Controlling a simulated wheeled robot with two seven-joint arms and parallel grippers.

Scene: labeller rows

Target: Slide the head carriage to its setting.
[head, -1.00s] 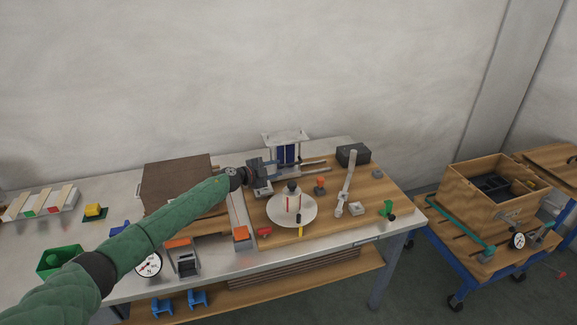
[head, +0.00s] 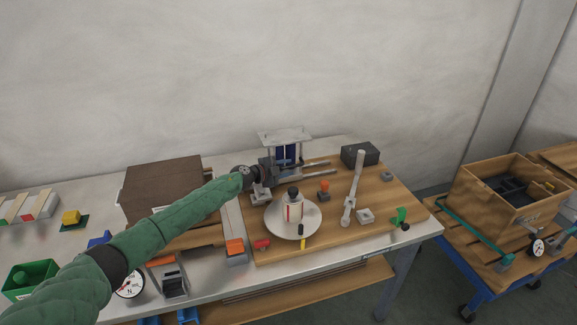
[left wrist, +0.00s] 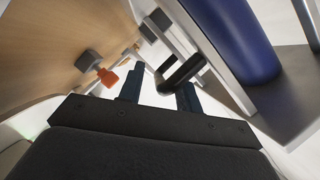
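The labeller head carriage (head: 285,153), with a pale top plate and a dark blue roll, stands at the back of the wooden board. Two grey rails (head: 316,168) run to its right. My left gripper (head: 270,170) is at the front left of the carriage. In the left wrist view, the two dark fingers (left wrist: 158,90) are apart. A black bar handle (left wrist: 183,72) on the carriage's grey frame has its near end close to the right finger, partly in the gap; I cannot tell whether they touch. The blue roll (left wrist: 238,35) is just beyond. My right gripper is not in view.
A white bottle (head: 294,210) with a black cap stands on a round plate (head: 276,225) in front. An orange knob (head: 324,185) and an upright grey lever (head: 354,185) are to the right. A dark box (head: 360,154) sits at the back right. A brown box (head: 163,185) is left.

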